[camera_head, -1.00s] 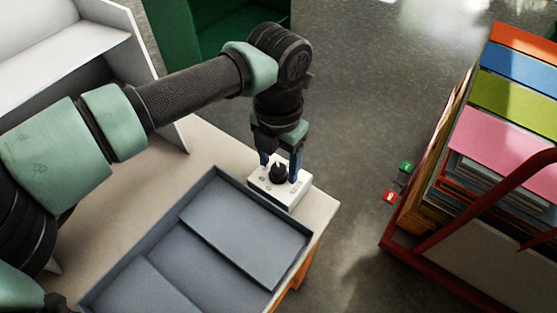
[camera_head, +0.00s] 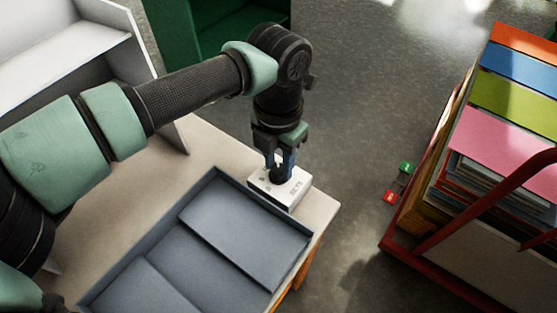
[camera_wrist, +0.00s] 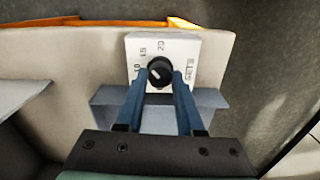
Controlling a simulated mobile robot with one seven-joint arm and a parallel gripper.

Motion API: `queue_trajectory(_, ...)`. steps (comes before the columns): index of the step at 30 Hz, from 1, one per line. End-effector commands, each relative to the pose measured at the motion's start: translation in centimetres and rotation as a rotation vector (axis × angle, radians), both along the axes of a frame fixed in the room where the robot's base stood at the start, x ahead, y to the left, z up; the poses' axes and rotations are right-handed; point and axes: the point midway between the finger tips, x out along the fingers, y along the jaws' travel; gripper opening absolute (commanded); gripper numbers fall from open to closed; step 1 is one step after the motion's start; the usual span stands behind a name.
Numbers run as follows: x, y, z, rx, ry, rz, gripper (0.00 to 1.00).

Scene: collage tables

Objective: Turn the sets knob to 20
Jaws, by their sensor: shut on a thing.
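A white box (camera_head: 293,190) sits near the corner of the table. In the wrist view its top face (camera_wrist: 190,50) reads SETS along the right side, with 10, 15 and 20 around a round black knob (camera_wrist: 160,66). A small pale mark on the knob appears to point left, toward the 10 side, but it is small and partly unclear. My gripper (camera_wrist: 161,78) points down with its two blue fingers shut on the knob, one on each side.
A grey divided tray (camera_head: 215,252) lies on the table (camera_head: 215,150) close beside the box. A white shelf unit (camera_head: 95,45) stands at the left back. A red-framed rack of coloured boards (camera_head: 505,110) stands on the floor to the right, apart from the table.

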Motion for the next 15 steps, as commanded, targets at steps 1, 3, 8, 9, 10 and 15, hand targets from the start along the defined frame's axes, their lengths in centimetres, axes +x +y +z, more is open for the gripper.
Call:
queue_trajectory(1, -0.03, -0.02, -0.01, 0.001, 0.001, -0.024, 0.0)
queue_trajectory(3, -0.01, 0.01, -0.03, 0.001, 0.001, -0.066, 0.0)
queue_trajectory(8, 0.02, 0.0, 0.01, 0.0, 0.0, -0.19, 0.0)
queue_trajectory(9, 0.02, -0.02, 0.01, 0.0, 0.0, -0.225, 0.0)
queue_trajectory(10, 0.02, -0.02, 0.01, 0.0, 0.0, -0.252, 0.0)
queue_trajectory(15, 0.02, 0.01, 0.03, 0.001, 0.0, -0.399, 0.0)
